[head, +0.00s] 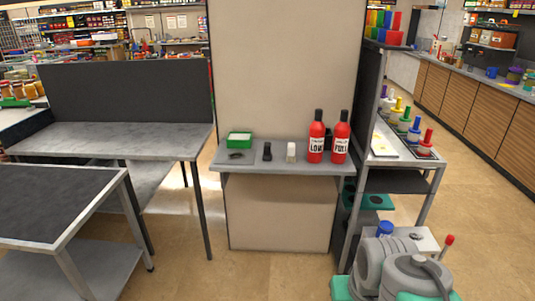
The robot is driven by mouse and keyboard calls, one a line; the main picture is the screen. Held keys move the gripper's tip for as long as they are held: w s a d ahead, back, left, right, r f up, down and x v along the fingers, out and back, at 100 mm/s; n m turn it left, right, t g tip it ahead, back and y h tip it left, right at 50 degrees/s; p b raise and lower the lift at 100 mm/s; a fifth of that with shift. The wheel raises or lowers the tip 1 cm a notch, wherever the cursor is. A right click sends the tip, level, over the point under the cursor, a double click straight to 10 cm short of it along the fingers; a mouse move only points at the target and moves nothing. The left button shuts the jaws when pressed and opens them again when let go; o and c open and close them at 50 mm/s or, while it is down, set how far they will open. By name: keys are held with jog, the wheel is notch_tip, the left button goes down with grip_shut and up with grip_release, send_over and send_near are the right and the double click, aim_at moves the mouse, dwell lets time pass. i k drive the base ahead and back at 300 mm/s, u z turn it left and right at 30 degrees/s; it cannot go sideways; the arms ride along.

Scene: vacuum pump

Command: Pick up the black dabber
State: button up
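A small upright black object (267,152), which looks like the black dabber, stands on the narrow grey shelf (285,168) of the beige panel in the head view. It stands between a dark flat item (238,156) on its left and a small whitish bottle (291,152) on its right. It is too small to make out its details. My gripper is not in view.
A green box (239,139) and two red bottles (316,138) (340,138) share the shelf. Grey tables (120,140) stand left, a rack with colored-topped items (425,150) right. A grey machine (405,270) is at lower right. Floor before the shelf is clear.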

aim_at(266, 155)
jog(key=u, duration=0.35)
jog(key=i, duration=0.8)
jog(key=u, duration=0.75)
jog(key=i, duration=1.85)
jog(key=z, duration=0.1)
